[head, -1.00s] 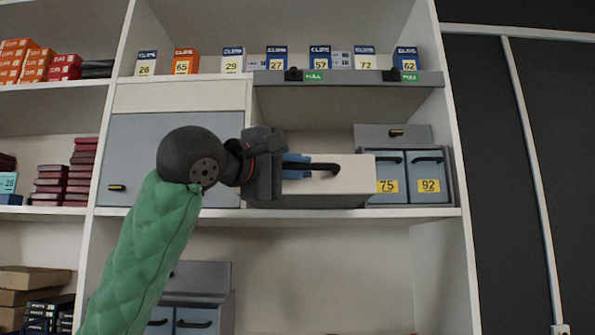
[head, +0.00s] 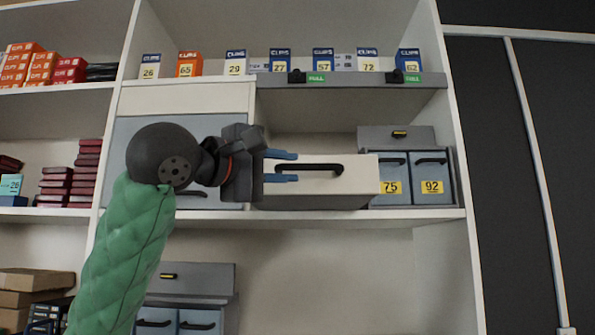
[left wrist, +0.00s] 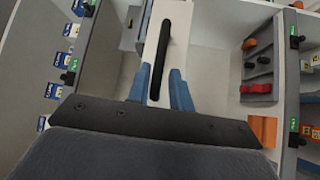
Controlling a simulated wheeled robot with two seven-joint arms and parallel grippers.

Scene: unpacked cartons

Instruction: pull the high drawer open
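A pale drawer front (head: 362,176) with a black bar handle (head: 330,168) is on the middle shelf, with a grey part below it. It overlaps the bin to its right in the head view; I cannot tell how far out it stands. My left gripper (head: 297,167) is left of the handle in the head view, its two blue fingers apart. In the left wrist view, the near end of the handle (left wrist: 161,60) shows between the open fingers (left wrist: 160,88), with gaps on both sides. My right gripper is not in view.
Grey bins marked 75 (head: 390,167) and 92 (head: 431,170) stand right of the drawer. A grey ledge (head: 360,81) with black catches and green labels runs above, below several clip boxes. Shelf space above the drawer is clear.

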